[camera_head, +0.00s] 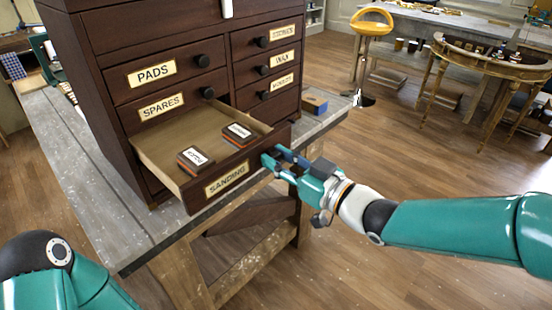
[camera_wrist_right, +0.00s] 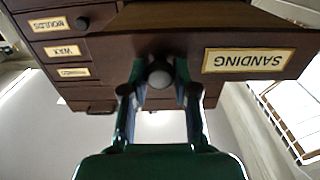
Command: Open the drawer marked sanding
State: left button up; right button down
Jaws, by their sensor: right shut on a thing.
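The sanding drawer (camera_head: 228,180) is pulled well out of the dark wooden cabinet (camera_head: 120,60), at its bottom left. Its front bears the label SANDING, which also shows upside down in the right wrist view (camera_wrist_right: 249,60). Two small labelled blocks lie inside, one at the left (camera_head: 195,160) and one at the right (camera_head: 240,134). My right gripper (camera_head: 272,160) is at the right end of the drawer front. In the right wrist view its fingers are shut on the drawer's round knob (camera_wrist_right: 160,76). My left gripper is out of view; only my left arm shows at the lower left.
The cabinet stands on a grey worktable (camera_head: 90,185). Closed drawers marked PADS (camera_head: 152,73) and SPARES (camera_head: 161,107) sit above the open one. A small blue box (camera_head: 314,104) is at the right. A yellow stool (camera_head: 371,25) and a gilt console (camera_head: 492,62) stand further back.

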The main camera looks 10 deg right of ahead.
jog(key=c, duration=0.9)
grip_release()
jog(key=shift+s+d, duration=0.15)
jog(key=shift+d, duration=0.05)
jog(key=v, duration=1.1)
jog(key=shift+s, duration=0.25)
jog(key=shift+d, duration=0.1)
